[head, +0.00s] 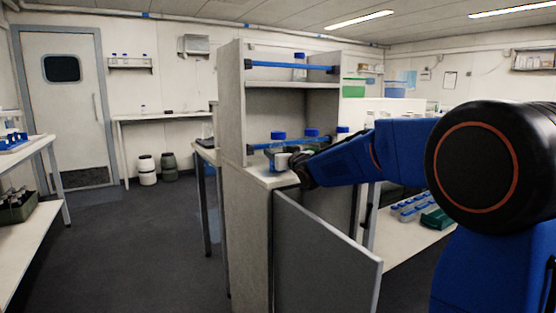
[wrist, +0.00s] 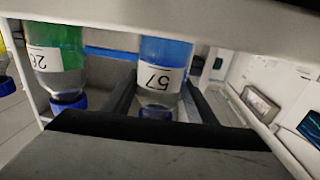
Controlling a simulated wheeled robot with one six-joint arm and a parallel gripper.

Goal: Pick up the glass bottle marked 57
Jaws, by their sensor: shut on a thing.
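The glass bottle marked 57 (wrist: 162,78) holds blue liquid and has a white label and a blue cap. It appears upside down in the wrist view, between the two dark fingers of my gripper (wrist: 165,100), which is shut on it. In the head view my gripper (head: 292,160) reaches from the right to a blue-capped bottle (head: 278,148) at the front of the shelf unit. The number cannot be read there. Whether the bottle still touches the shelf is not clear.
A bottle with green liquid (wrist: 57,58), its label seemingly 26, stands beside it in the wrist view. The shelf unit (head: 231,110) has side walls, an upper shelf and blue rails (head: 290,65). A grey door panel (head: 325,255) hangs open below. Open floor (head: 130,250) lies left.

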